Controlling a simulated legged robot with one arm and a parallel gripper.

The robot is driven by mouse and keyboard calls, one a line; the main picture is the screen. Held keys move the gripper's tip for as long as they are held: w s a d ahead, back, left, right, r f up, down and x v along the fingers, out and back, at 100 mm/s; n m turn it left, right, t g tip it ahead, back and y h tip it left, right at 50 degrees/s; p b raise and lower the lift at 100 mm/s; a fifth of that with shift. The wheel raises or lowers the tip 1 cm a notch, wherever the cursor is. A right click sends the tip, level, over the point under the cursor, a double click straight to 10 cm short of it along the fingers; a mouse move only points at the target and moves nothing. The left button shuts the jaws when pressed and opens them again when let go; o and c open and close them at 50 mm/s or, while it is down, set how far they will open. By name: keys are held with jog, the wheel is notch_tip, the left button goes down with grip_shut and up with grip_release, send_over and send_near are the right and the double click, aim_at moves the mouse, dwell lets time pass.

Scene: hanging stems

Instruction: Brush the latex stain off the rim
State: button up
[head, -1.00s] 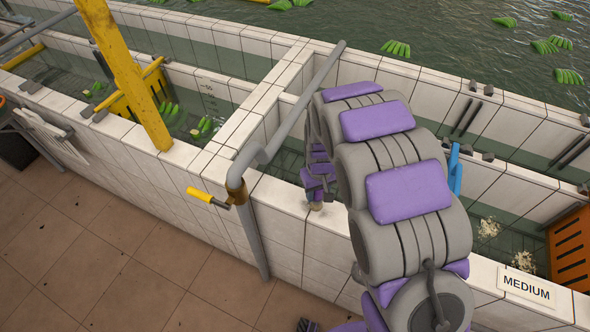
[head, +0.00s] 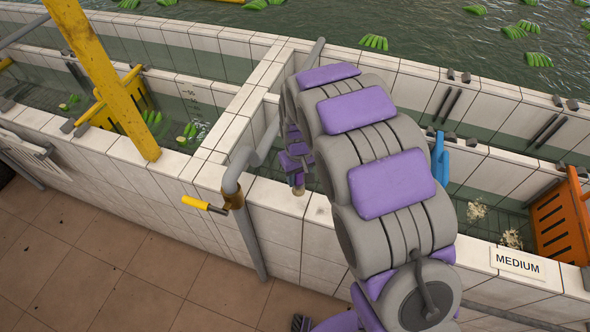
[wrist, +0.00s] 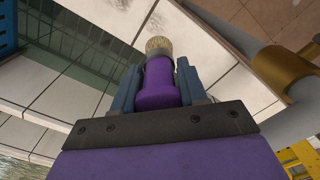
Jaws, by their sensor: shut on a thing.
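My gripper (wrist: 157,84) is shut on a brush (wrist: 156,82) with a purple handle and pale tan bristles, pointing away from the wrist. In the head view the brush bristles (head: 298,191) show small beside my arm, at the white tiled rim (head: 275,197) of the front basin wall. I cannot tell whether the bristles touch the tile. Pale rim tiles (wrist: 205,58) lie beyond the brush in the wrist view. I cannot make out a latex stain; it may be hidden by the brush or arm.
A grey pipe (head: 243,215) with a yellow-handled valve (head: 205,204) stands left of the brush. A yellow post (head: 105,80) is farther left. A blue object (head: 440,160), an orange crate (head: 560,222) and a MEDIUM sign (head: 517,263) are to the right. Tiled floor in front is open.

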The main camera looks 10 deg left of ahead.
jog(key=shift+a+r+p, duration=0.15)
jog(key=shift+a+r, duration=0.05)
jog(key=shift+r, duration=0.55)
jog(key=shift+a+r+p, duration=0.15)
jog(key=shift+a+r, duration=0.05)
jog(key=shift+r, duration=0.5)
jog(key=shift+d, duration=0.3)
